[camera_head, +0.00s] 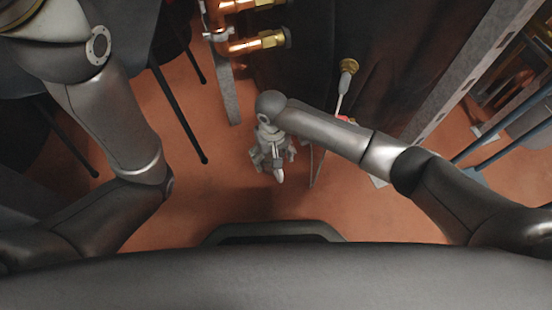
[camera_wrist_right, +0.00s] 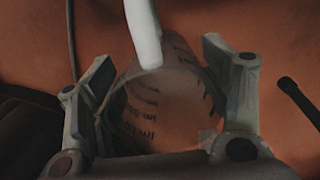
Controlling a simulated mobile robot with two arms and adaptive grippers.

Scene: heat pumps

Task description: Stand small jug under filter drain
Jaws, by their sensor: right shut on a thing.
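The small jug (camera_wrist_right: 150,105) is clear, with dark scale marks, and sits between the fingers of my right gripper (camera_wrist_right: 160,110) in the right wrist view. The gripper is shut on it. A pale rounded bar (camera_wrist_right: 143,35) overlaps the jug's upper edge; I cannot tell whether it is a handle or a pipe. In the head view my right gripper (camera_head: 273,160) points down over the floor, left of the dark unit, and the jug is not clear there. A brass fitting (camera_head: 348,66) with a pale stem is on the unit; I cannot tell whether it is the filter drain. My left gripper is out of frame.
Copper pipes with brass ends (camera_head: 255,42) stick out at the top centre. A grey post (camera_head: 225,90) stands below them. A dark table (camera_head: 125,35) with thin legs is at upper left. Reddish floor (camera_head: 215,185) is open around my right gripper.

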